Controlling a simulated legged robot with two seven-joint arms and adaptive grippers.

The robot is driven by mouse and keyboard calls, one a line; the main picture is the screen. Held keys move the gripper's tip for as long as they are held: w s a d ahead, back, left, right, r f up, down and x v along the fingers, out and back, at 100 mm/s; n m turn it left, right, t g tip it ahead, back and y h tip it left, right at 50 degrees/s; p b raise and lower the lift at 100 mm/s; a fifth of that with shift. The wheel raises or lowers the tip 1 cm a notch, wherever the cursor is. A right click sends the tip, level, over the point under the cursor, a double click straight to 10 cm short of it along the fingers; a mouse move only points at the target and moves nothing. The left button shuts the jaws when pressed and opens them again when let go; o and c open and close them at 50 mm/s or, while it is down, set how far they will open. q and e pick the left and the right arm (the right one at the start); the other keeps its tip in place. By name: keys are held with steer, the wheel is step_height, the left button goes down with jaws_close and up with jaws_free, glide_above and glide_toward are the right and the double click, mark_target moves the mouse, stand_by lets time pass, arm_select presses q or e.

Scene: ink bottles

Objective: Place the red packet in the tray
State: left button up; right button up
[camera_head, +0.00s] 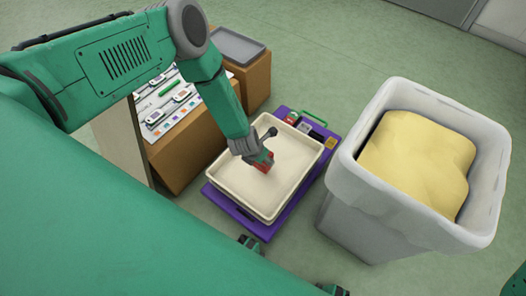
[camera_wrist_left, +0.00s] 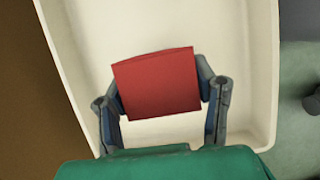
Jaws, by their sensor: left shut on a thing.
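The red packet (camera_head: 265,161) is held in my left gripper (camera_head: 262,158) over the cream tray (camera_head: 292,168). In the left wrist view the packet (camera_wrist_left: 157,84) is a flat-faced red block between the two fingers of the gripper (camera_wrist_left: 162,100), which are shut on its sides. The pale tray floor (camera_wrist_left: 165,25) shows behind it. I cannot tell whether the packet touches the tray floor. The rest of the tray looks empty. My right gripper is not seen.
The tray sits on a purple base (camera_head: 239,211) with small items (camera_head: 312,130) along its far edge. A grey bin (camera_head: 350,215) with a yellow bag (camera_head: 415,155) stands at right. Brown boxes (camera_head: 185,150) stand at left, one topped by a grey tray (camera_head: 237,46).

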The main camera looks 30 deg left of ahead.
arm_select(q)
step_height(320, 180, down, 4)
steer(key=shift+a+r+b, duration=0.15)
steer(key=shift+r+b, duration=0.05)
steer(key=shift+b, duration=0.6)
steer(key=shift+f, duration=0.15)
steer(key=shift+a, duration=0.1)
steer(key=shift+c, duration=0.5)
steer(key=o, duration=1.3)
steer(key=shift+d, duration=0.2)
steer(key=shift+c, duration=0.2)
